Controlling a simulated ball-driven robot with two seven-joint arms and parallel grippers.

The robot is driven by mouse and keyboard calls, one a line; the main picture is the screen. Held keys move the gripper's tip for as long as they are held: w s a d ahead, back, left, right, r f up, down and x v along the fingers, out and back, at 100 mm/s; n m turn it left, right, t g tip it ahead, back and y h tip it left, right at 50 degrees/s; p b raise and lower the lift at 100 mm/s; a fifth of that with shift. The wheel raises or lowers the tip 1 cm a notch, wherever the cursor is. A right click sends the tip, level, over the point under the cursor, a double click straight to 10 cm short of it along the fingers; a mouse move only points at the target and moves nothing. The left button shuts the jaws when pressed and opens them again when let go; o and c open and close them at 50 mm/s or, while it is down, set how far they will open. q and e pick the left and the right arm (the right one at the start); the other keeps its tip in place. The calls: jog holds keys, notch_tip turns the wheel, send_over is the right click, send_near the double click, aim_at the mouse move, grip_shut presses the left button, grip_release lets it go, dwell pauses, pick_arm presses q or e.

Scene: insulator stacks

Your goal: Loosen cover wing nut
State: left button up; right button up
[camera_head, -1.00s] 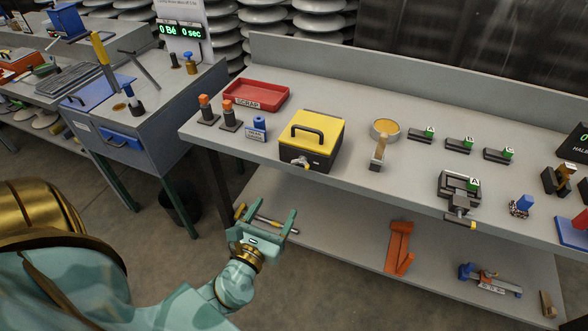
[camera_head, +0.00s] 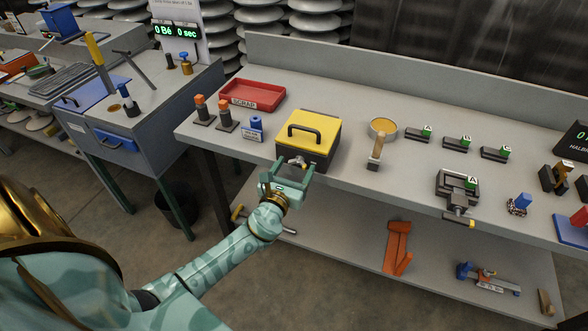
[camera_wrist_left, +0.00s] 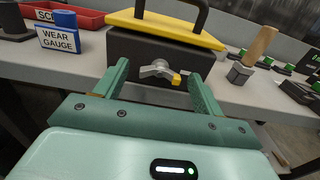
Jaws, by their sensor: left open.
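A black box with a yellow cover (camera_head: 312,127) and a dark handle stands near the front edge of the bench; it also shows in the left wrist view (camera_wrist_left: 170,32). A grey wing nut (camera_wrist_left: 158,70) with one yellow-tipped wing sits on the box's front face; in the head view the wing nut (camera_head: 297,162) is partly behind my fingers. My left gripper (camera_head: 288,172) is open and empty in front of the box. In the left wrist view its fingers (camera_wrist_left: 160,92) stand either side of the wing nut, apart from it. My right gripper is not in view.
The red scrap tray (camera_head: 252,95), orange-topped posts (camera_head: 223,112) and blue wear gauge (camera_head: 256,124) stand left of the box. The bench front edge runs beneath the box.

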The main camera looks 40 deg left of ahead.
pick_arm(q)
jog(key=c, duration=1)
